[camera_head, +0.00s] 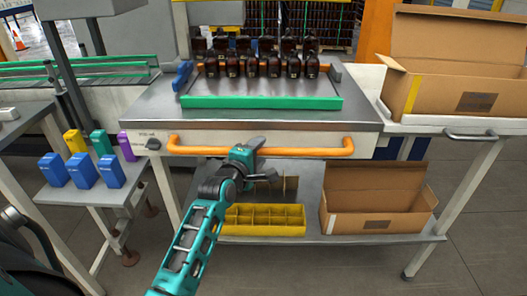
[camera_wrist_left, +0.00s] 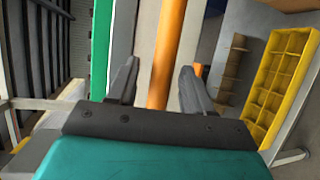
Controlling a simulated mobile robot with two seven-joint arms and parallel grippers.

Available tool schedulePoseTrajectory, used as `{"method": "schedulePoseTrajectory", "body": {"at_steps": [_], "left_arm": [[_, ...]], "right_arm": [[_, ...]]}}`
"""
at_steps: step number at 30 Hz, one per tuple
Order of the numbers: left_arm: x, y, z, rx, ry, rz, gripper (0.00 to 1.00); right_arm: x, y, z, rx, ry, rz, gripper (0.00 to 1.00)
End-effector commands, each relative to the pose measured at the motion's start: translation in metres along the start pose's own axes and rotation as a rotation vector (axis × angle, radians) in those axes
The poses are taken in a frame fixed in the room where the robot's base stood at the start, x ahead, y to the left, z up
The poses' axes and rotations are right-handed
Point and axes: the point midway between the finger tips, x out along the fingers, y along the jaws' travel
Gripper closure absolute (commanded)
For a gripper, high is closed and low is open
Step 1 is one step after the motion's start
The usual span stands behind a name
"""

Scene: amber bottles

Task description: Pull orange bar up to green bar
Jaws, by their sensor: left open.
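The orange bar (camera_head: 305,151) is a long handle across the front edge of the steel table, bent at both ends. The green bar (camera_head: 262,102) lies on the tabletop behind it, in front of the amber bottles (camera_head: 262,58). A stretch of steel top separates the two bars. My left gripper (camera_head: 255,160) is at the orange bar, near its middle. In the left wrist view the orange bar (camera_wrist_left: 166,55) runs between the open fingers (camera_wrist_left: 156,88), and the green bar (camera_wrist_left: 101,45) is to its left. I cannot tell whether a finger touches the bar. My right gripper is not in view.
A yellow divided crate (camera_head: 262,218) and an open cardboard box (camera_head: 377,200) stand on the lower shelf. Another open box (camera_head: 455,75) is on the right-hand table. Blue, yellow, green and purple cartons (camera_head: 84,171) stand on a small left table.

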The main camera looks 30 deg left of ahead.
Motion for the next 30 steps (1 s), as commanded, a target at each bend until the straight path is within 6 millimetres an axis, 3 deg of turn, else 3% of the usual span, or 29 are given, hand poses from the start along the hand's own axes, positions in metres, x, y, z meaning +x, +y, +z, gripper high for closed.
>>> {"method": "schedulePoseTrajectory", "body": {"at_steps": [1, 7, 20, 30], "left_arm": [[0.01, -0.006, -0.001, 0.0, 0.0, 0.002, 0.49], [0.029, -0.005, 0.0, 0.001, -0.001, -0.001, 0.49], [0.035, -0.002, 0.0, 0.001, 0.0, -0.003, 0.49], [0.035, -0.002, 0.0, 0.001, 0.0, -0.002, 0.82]], "right_arm": [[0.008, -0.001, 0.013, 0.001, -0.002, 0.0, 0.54], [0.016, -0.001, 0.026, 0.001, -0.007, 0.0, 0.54], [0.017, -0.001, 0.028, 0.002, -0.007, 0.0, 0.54], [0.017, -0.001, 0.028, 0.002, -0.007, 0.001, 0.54]]}}
